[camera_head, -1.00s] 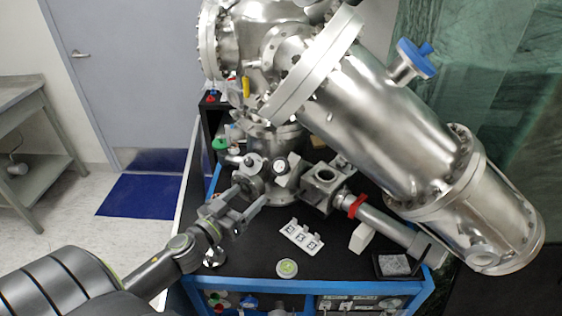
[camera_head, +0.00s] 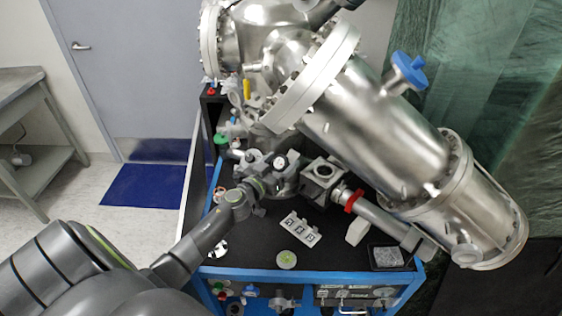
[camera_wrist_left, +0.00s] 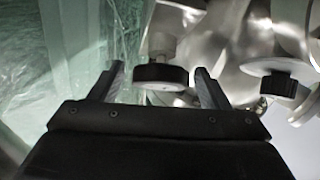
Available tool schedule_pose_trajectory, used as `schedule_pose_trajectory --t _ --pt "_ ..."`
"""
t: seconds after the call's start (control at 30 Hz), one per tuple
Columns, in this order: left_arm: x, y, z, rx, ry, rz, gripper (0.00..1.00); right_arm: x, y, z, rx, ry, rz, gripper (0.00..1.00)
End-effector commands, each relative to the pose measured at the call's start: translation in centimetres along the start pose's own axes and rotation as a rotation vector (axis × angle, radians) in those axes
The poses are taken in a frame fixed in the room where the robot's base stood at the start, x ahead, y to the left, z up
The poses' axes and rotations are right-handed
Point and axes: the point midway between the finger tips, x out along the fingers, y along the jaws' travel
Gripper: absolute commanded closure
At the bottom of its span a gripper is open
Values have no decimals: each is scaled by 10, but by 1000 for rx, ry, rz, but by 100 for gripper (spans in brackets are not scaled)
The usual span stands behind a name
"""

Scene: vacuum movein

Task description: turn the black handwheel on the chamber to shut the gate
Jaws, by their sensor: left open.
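In the left wrist view a black-rimmed handwheel (camera_wrist_left: 160,76) with a pale hub sits between the tips of my left gripper's two spread fingers. I see no finger pressing on it. A second black knob (camera_wrist_left: 277,84) is farther right, outside the fingers. In the head view my left gripper (camera_head: 261,188) reaches in among the small metal fittings on the near side of the chamber (camera_head: 285,45). Its fingertips and the handwheel are hard to make out there. My right gripper is not in view.
A white bracket with printed squares (camera_head: 300,229) and a round green-white disc (camera_head: 286,259) lie on the black bench top (camera_head: 240,250). A large steel cylinder (camera_head: 380,125) slants across the right. A tube with a red collar (camera_head: 353,200) lies right of the gripper.

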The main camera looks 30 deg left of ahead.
Motion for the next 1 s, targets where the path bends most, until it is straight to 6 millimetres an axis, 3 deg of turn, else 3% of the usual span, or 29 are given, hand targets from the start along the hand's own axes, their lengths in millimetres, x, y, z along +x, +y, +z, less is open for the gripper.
schedule_pose_trajectory --t 0.4,0.73,1.0 --pt "7 0 0 -1 0 0 31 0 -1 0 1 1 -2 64" --pt "6 0 0 0 0 0 74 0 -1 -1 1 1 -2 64" --pt "6 0 0 8 -1 8 74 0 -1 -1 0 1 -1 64"
